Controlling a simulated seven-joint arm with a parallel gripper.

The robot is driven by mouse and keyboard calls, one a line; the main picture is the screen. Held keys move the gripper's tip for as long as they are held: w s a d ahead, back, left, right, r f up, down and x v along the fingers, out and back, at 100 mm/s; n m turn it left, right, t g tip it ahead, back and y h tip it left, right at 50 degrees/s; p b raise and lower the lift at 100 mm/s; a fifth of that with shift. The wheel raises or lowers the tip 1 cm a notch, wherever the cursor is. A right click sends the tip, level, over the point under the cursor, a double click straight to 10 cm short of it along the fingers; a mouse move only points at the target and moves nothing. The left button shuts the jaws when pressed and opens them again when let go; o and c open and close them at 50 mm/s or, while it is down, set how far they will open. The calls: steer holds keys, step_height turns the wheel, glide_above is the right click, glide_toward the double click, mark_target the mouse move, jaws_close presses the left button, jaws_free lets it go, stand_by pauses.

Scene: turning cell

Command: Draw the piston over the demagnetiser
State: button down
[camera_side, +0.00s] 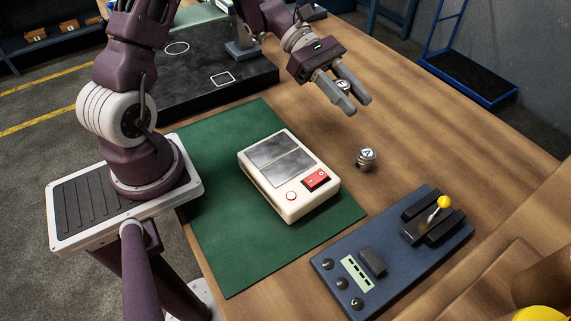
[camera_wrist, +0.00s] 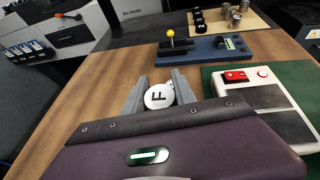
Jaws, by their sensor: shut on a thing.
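My gripper (camera_side: 356,104) is shut on a silver piston marked F (camera_wrist: 158,97), held above the bare wood table; part of this piston (camera_side: 343,86) shows between the fingers in the side view. The demagnetiser (camera_side: 252,182), a cream box with two dark top plates and a red switch, lies on the green mat. It also shows at right in the wrist view (camera_wrist: 262,98). My gripper is beyond the demagnetiser and to its right in the side view, clear of it. A second piston, marked A (camera_side: 367,159), stands on the wood right of the demagnetiser.
A blue-grey fixture with a yellow-knobbed lever (camera_side: 330,262) lies at lower right. A black plate with white outlines (camera_side: 200,92) is behind the green mat (camera_side: 225,275). Several small parts stand on a light board (camera_wrist: 255,20). Wood is clear beyond the second piston.

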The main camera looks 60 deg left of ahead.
mark_target(273, 157)
steer(key=s+m+g, duration=0.2)
steer(key=s, duration=0.3)
steer(key=s+m+g, duration=0.2)
steer(key=s, duration=0.4)
steer(key=s+a+m+g, duration=0.1)
steer(key=s+g, duration=0.1)
steer(key=s, duration=0.3)
steer(key=shift+s+r+m+g, duration=0.2)
steer(key=shift+r+m+g, duration=0.15)
steer(key=shift+m+g, duration=0.05)
steer(key=shift+s+f, duration=0.2)
steer(key=shift+f, duration=2.4)
steer(key=shift+f, duration=0.35)
steer(key=shift+d, duration=0.1)
